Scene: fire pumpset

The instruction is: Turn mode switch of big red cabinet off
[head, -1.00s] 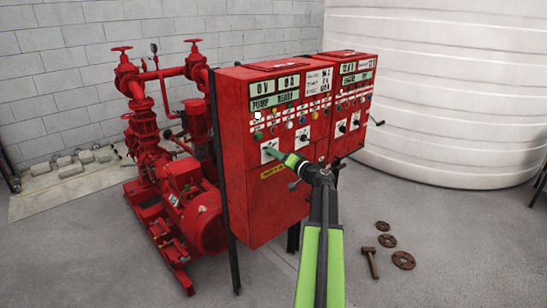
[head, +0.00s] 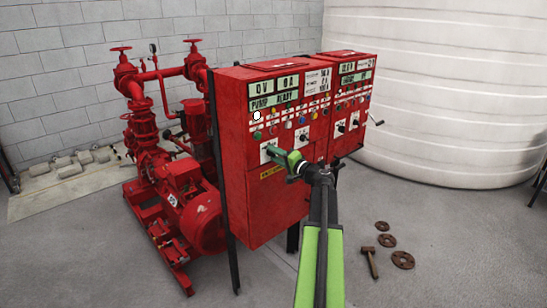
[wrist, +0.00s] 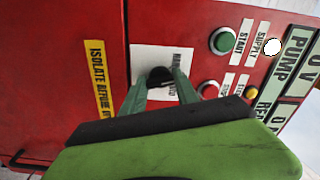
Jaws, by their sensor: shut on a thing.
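The big red cabinet (head: 262,205) is the larger, left one of two red control cabinets in the head view. It fills much of the wrist view (wrist: 60,95). Its mode switch is a black knob (wrist: 157,73) on a white label plate (wrist: 150,56), low on the panel. My gripper (head: 271,151) reaches the plate from the right in the head view and covers the knob there. In the wrist view, the green fingers of my gripper (wrist: 160,82) are closed around the knob, one on each side. The knob's pointing direction is hard to read.
Indicator lights and buttons, among them a green button (wrist: 223,40), sit close to the switch. A smaller red cabinet (head: 350,95) adjoins on the right. A red pump set (head: 185,185) stands left. A hammer (head: 370,262) and rusty rings lie on the floor.

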